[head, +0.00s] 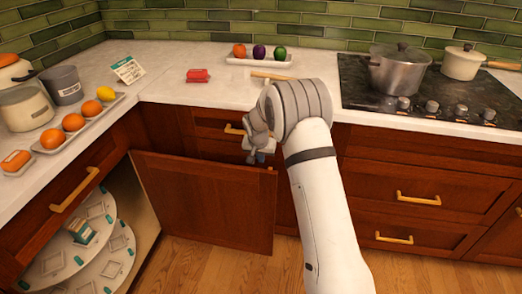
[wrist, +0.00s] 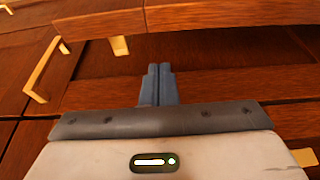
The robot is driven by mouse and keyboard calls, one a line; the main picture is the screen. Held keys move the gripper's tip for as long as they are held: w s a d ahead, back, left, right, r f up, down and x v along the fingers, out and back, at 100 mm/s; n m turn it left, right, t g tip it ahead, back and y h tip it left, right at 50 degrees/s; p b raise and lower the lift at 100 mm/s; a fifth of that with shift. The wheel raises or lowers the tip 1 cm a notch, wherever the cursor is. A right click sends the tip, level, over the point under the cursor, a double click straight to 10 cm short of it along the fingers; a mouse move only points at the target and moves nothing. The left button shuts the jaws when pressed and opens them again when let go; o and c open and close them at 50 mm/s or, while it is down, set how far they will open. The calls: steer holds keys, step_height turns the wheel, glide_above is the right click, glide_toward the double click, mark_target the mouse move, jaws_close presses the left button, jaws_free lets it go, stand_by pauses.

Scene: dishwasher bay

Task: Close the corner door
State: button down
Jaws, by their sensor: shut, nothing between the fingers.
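The corner door (head: 205,203) is a dark wooden panel standing open in the head view. The corner cabinet opening to its left shows two round shelves (head: 75,245). My gripper (head: 258,157) is near the door's upper right end, in front of the drawer fronts. In the wrist view its fingers (wrist: 157,82) are together with nothing between them. I cannot tell whether they touch the door.
The counter (head: 190,68) runs above the cabinets, with a tray of oranges (head: 85,122) at left. A drawer handle (head: 235,129) is close to my gripper. The wooden floor (head: 225,268) before the door is clear.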

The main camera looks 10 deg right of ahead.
steer(key=shift+s+a+r, duration=0.1)
steer(key=shift+s+a, duration=0.1)
steer(key=shift+s, duration=0.45)
steer(key=shift+s+a+r, duration=0.1)
steer(key=shift+s+a, duration=0.1)
steer(key=shift+s, duration=0.5)
steer(key=shift+s+a, duration=0.2)
steer(key=shift+s, duration=0.45)
